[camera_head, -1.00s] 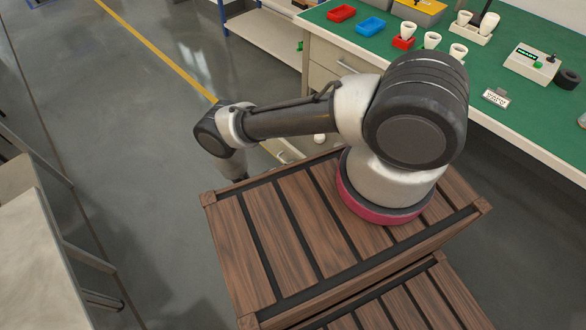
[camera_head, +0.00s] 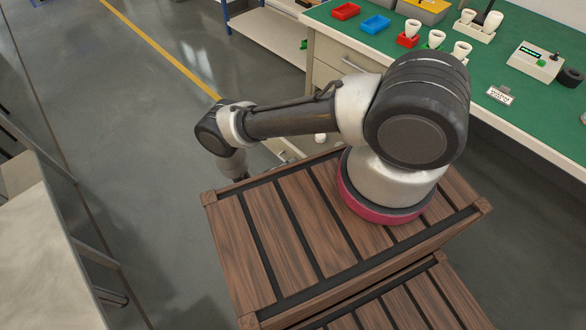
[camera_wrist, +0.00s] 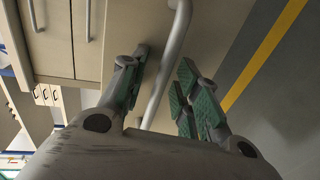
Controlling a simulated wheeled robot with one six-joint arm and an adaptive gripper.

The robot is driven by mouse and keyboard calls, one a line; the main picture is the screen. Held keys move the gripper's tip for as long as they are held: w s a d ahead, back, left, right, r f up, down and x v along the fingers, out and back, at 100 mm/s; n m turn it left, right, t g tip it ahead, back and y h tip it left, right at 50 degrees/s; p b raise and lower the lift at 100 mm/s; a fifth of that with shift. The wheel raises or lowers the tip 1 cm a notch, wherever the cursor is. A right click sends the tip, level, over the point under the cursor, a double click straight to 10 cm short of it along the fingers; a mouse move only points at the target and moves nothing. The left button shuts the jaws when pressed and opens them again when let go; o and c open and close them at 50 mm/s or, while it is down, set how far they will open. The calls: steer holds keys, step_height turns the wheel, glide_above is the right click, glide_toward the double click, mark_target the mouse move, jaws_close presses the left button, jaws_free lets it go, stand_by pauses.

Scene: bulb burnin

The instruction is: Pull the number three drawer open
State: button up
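In the wrist view my gripper (camera_wrist: 162,90) is open, its green-padded fingers on either side of a grey bar handle (camera_wrist: 168,65). Gaps show between the handle and both pads. The handle is on a beige drawer front (camera_wrist: 143,28) in the upper middle. No number is readable, so I cannot tell which drawer it is. In the head view the bench's drawer unit (camera_head: 325,72) stands behind my arm. A low pale drawer edge (camera_head: 285,152) shows beyond my wooden-topped base, mostly hidden. My gripper there (camera_head: 240,177) is mostly hidden below the wrist.
The green bench top (camera_head: 390,45) holds a red tray (camera_head: 346,11), a blue tray (camera_head: 375,25), several white cups and a tester box (camera_head: 536,61). A pale table (camera_head: 35,240) stands at left. Grey floor (camera_head: 130,120) is clear between them.

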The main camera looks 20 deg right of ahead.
steer(key=v, duration=1.2)
stand_by(0.3)
